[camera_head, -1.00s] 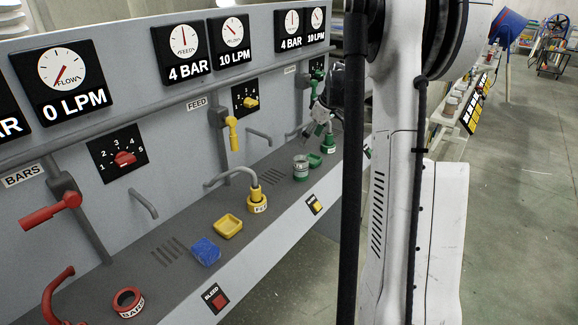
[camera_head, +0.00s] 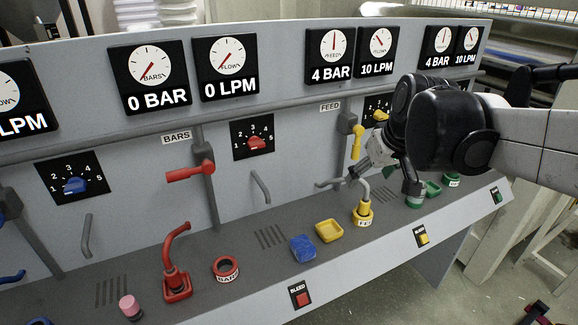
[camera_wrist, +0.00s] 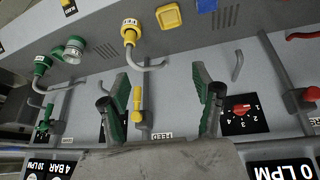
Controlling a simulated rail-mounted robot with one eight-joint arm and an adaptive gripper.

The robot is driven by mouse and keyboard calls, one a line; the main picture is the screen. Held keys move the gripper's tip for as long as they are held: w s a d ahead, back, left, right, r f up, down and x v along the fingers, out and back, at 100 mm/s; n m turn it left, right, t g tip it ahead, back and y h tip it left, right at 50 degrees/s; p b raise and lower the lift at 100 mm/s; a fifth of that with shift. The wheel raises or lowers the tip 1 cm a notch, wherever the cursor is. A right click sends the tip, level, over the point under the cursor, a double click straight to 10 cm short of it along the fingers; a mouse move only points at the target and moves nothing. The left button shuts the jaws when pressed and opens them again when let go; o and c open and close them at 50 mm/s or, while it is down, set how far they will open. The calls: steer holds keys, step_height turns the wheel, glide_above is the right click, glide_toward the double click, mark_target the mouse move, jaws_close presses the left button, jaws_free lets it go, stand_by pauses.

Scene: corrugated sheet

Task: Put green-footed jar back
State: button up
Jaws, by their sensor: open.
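The green-footed jar (camera_head: 413,201) is a grey cylinder with a green foot, standing on the bench ledge. My arm partly hides it in the head view. In the wrist view the jar (camera_wrist: 74,48) is at upper left, away from my fingers. My gripper (camera_head: 354,174) is in front of the panel near the yellow feed station, left of the jar. In the wrist view my gripper (camera_wrist: 163,90) has its two green-padded fingers wide apart with nothing held. A yellow lever (camera_wrist: 138,103) shows between them; its distance is unclear.
A green tray (camera_head: 433,188) and green ring (camera_head: 453,180) lie right of the jar. The yellow hose fitting (camera_head: 363,213), yellow tray (camera_head: 329,231), blue block (camera_head: 302,248) and red ring (camera_head: 226,268) line the ledge. A red lever (camera_head: 190,172) juts from the panel.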

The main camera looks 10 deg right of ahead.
steer(key=s+a+f+t, duration=0.1)
steer(key=s+a+f, duration=0.3)
steer(key=s+a, duration=0.5)
steer(key=s, duration=0.4)
steer(key=shift+a+f+m+t, duration=0.3)
steer(key=shift+a+f+m, duration=0.1)
stand_by(0.4)
